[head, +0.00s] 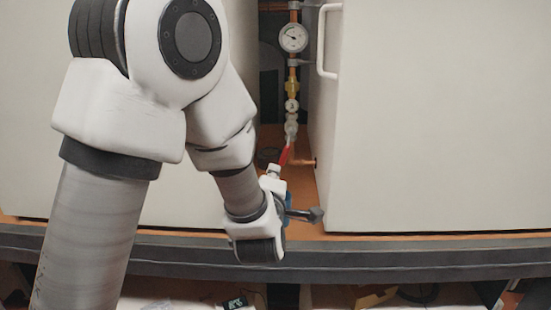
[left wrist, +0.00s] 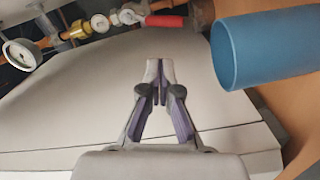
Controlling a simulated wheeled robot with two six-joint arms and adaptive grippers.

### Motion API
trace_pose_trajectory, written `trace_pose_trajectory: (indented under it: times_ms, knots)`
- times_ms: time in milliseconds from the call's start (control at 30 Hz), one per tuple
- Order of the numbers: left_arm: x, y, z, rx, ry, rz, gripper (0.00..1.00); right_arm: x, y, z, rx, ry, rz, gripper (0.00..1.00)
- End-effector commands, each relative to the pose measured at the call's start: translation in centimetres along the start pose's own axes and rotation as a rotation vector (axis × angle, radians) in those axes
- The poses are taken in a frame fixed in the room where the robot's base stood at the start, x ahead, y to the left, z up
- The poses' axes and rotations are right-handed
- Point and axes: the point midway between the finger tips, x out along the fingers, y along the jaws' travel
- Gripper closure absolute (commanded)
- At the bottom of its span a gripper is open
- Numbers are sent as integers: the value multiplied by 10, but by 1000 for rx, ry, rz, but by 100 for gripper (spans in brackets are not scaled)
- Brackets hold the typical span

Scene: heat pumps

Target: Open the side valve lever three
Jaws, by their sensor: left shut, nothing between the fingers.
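A red valve lever (head: 285,155) shows low on the vertical pipe run in the gap between two white cabinets. In the left wrist view the red lever (left wrist: 165,21) lies along the pipe beside a pale valve body (left wrist: 131,14). My left gripper (head: 310,214) is low in the gap, below the lever and apart from it, pointing to the right. Its fingers (left wrist: 157,70) are together and empty in the left wrist view, against the white cabinet side. No number on the lever is readable. My right gripper is not in view.
A pressure gauge (head: 293,38) and a brass fitting (head: 292,86) sit higher on the pipe. The right cabinet (head: 430,120) has a white handle (head: 323,40). A blue cylinder (left wrist: 262,50) stands close beside the fingers. A dark ledge edge (head: 400,247) runs along the front.

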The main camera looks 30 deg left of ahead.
Motion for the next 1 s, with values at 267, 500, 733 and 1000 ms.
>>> trace_pose_trajectory:
  times_ms: [267, 500, 733, 1000]
  knots:
    - [53, 4, -2, -3, 1, -5, 100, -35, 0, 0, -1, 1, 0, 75]
    - [87, 1, -1, -2, 1, -3, 100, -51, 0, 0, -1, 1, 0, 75]
    - [92, -1, 0, -1, 1, -1, 100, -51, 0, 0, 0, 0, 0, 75]
    - [92, -6, 3, -25, 1, 1, 100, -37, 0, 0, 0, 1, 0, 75]
